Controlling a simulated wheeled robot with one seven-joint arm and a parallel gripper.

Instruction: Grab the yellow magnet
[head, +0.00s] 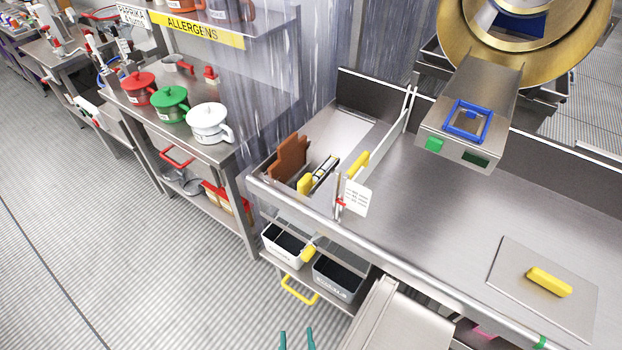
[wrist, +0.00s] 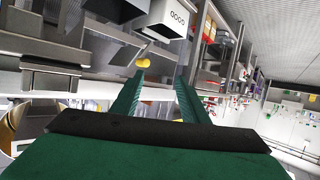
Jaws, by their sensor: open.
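A yellow bar (head: 548,281) lies on a flat metal plate on the right of the steel bench. Smaller yellow pieces stand at the divider (head: 357,163), in the left bay (head: 304,184) and by the under-bench bins (head: 308,253). I cannot tell which is the magnet. My gripper (head: 297,338) shows two green fingertips at the bottom edge of the head view, in front of the bench and apart from these pieces. In the wrist view my gripper (wrist: 158,80) is open and empty, with a small yellow piece (wrist: 143,63) beyond the fingertips.
The steel bench (head: 420,205) has a bare middle. A white bin (head: 283,246) and a grey bin (head: 337,278) sit on its lower shelf, near a yellow handle (head: 299,291). A sloped metal panel (head: 400,318) stands in front. Open floor (head: 150,260) lies left.

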